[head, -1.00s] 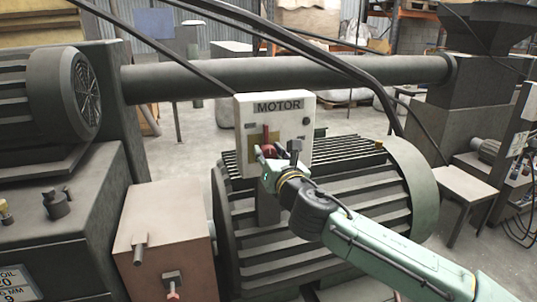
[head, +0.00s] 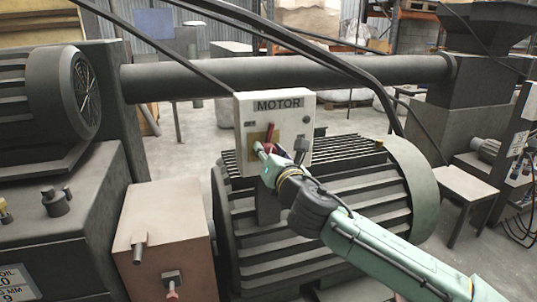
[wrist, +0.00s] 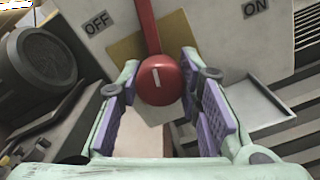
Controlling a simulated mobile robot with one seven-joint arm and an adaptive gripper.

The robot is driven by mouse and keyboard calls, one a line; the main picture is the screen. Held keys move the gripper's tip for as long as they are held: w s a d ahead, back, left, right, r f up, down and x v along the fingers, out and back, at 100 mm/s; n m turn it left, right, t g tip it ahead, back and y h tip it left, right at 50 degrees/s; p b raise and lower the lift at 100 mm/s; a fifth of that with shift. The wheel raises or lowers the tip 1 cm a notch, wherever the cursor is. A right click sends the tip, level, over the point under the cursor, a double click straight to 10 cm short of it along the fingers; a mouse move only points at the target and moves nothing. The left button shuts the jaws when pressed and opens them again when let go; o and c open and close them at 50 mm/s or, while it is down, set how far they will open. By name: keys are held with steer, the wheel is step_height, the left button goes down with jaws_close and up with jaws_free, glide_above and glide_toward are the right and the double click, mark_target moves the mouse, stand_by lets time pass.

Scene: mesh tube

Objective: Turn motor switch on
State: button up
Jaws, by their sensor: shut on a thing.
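The motor switch is a red lever (head: 269,132) with a round red knob (wrist: 161,82) at its lower end. It sits on a white box marked MOTOR (head: 298,122), in front of a tan plate (wrist: 130,45). In the wrist view an OFF label (wrist: 97,22) is at upper left and an ON label (wrist: 256,7) at upper right. The knob is between these labels, below them. My gripper (head: 279,151) is at the lever, its purple-padded fingers on either side of the knob (wrist: 159,74), shut on it. In the head view the gripper hides part of the knob.
A large ribbed motor (head: 330,215) stands below and behind the arm. A thick pipe (head: 200,80) and dark cables (head: 350,70) run behind and above the box. A brownish box (head: 165,232) stands at left. A grey ledge (wrist: 250,100) sits right of the gripper.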

steer(key=m+b, duration=0.1)
steer(key=m, duration=0.3)
steer(key=shift+m, duration=0.3)
steer(key=m+b, duration=0.1)
steer(key=m, duration=0.2)
steer(key=shift+f+m, duration=0.1)
steer(key=shift+m, duration=0.3)
steer(key=m+b, duration=0.1)
steer(key=m, duration=0.3)
steer(key=shift+b, duration=0.35)
steer(key=shift+m+b, duration=0.35)
steer(key=shift+m, duration=1.05)
steer(key=o, duration=1.1)
steer(key=shift+o, duration=0.2)
steer(key=shift+s, duration=0.1)
steer(key=v, duration=1.2)
